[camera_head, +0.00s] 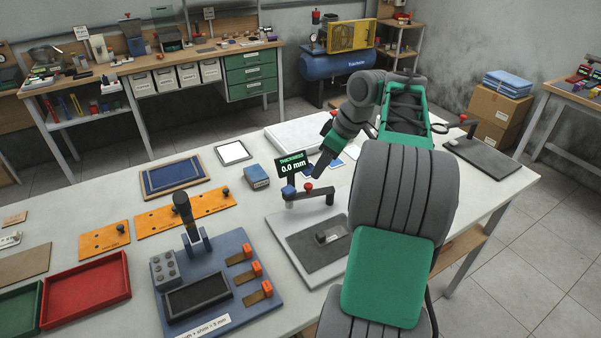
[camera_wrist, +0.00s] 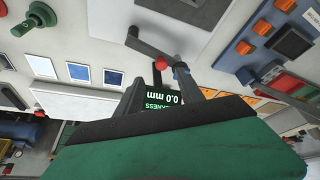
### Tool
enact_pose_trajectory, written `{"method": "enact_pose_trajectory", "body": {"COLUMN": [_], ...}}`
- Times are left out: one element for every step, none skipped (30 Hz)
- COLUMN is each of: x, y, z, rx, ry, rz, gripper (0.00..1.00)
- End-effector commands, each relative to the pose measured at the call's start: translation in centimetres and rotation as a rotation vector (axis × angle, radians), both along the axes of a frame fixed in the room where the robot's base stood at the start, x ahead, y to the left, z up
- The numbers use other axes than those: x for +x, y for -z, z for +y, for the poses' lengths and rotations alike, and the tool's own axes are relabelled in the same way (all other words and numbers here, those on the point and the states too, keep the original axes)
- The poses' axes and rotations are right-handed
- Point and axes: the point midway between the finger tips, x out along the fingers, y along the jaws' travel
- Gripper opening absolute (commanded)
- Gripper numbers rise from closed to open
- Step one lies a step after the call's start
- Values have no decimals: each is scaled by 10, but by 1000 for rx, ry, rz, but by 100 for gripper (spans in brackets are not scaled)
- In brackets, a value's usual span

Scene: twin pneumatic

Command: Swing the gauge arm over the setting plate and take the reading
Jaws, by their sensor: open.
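The gauge display (camera_head: 293,165) reads "THICKNESS 0.0 mm"; it shows upside down in the wrist view (camera_wrist: 160,101). The grey gauge arm (camera_head: 318,194) carries a red knob (camera_head: 308,187), and a blue cap (camera_head: 288,192) sits at its left end. The arm lies along the back edge of a grey base with a dark plate (camera_head: 302,243). A small grey block (camera_head: 333,234) stands on that plate, in front of the arm. My gripper (camera_head: 319,174) is open just above the gauge arm. In the wrist view the red knob (camera_wrist: 161,65) appears between my fingertips (camera_wrist: 162,78); contact is unclear.
A second dark plate (camera_head: 484,156) with a red-knobbed arm lies at the right. A blue fixture board (camera_head: 215,285) with orange clamps stands to the left. A blue box (camera_head: 256,176), a red tray (camera_head: 88,290) and orange plates (camera_head: 185,212) occupy the bench.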

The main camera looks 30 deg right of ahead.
Motion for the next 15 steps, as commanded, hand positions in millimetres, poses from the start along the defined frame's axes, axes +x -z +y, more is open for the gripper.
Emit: {"method": "enact_pose_trajectory", "body": {"x": [2,3,6,8,10,14,16,18,21,23,24,26,27,28,29], "y": [5,8,14,19,25,32,37,43,50,54,58,63,66,68,70], "z": [2,4,6,8,11,14,15,17,19,20,20,21,21,22,22], "rx": [2,2,3,3,3,2,3,3,2,2,2,2,2,2,1], "ry": [-3,-4,-7,-9,-11,-14,-15,-17,-17,-16,-16,-15,-15,-16,-15], "rz": [1,1,2,3,3,1,2,3,2,2,2,2,2,1,1], "gripper": [45,45,45,45,45,45,45,45,45,45,45,45,45,45,45]}}
